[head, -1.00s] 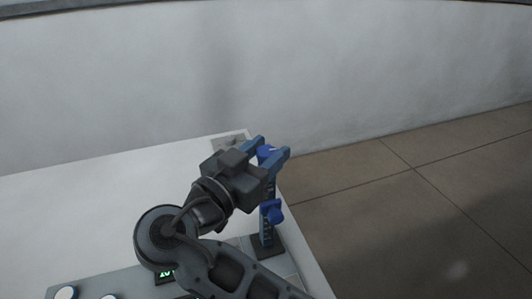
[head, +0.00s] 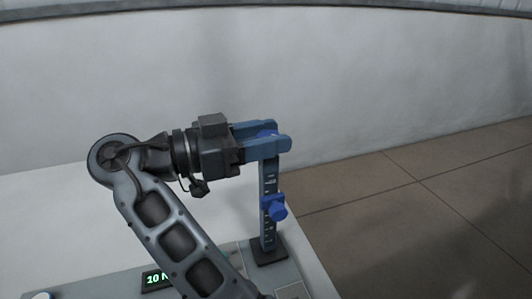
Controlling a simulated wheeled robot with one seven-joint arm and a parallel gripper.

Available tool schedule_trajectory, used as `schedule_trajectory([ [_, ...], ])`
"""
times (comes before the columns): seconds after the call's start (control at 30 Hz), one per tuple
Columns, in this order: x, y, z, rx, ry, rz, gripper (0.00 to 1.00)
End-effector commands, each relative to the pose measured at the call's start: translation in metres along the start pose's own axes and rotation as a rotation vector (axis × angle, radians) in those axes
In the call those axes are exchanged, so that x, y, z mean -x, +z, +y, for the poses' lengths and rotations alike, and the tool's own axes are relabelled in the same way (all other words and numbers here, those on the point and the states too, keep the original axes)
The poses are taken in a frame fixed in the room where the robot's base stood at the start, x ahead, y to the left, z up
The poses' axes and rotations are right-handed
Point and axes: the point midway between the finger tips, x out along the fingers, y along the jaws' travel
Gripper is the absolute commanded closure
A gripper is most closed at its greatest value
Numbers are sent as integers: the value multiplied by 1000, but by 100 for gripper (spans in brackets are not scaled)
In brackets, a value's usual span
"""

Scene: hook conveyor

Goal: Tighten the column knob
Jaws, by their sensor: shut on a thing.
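A dark upright column (head: 268,182) with a marked scale stands on a dark foot (head: 270,254) near the right edge of the white table. My gripper (head: 270,139) comes in from the left at the column's top. Its two blue fingers are shut on a blue column knob (head: 267,133), of which only a little shows between them. A second blue knob on a clamp (head: 277,208) sits lower on the column, below the fingers and clear of them. The column's top is hidden behind the near finger.
A panel with a lit green display reading 10 and a partly hidden letter (head: 156,279) lies at the front. The white table (head: 50,215) is clear at the left. A pale wall rises behind, and tiled floor is at the right.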

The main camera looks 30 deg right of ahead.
Motion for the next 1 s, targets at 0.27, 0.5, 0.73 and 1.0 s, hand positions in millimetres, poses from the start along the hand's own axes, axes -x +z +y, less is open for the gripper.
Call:
schedule_trajectory([
  [0.27, -1, 8, 0, 5, 104, -4, 85],
  [0.5, -2, 6, 0, 5, 149, -4, 85],
  [0.73, -2, 4, 0, 6, 160, -4, 85],
  [1.0, -2, 4, 0, 6, 161, -4, 53],
])
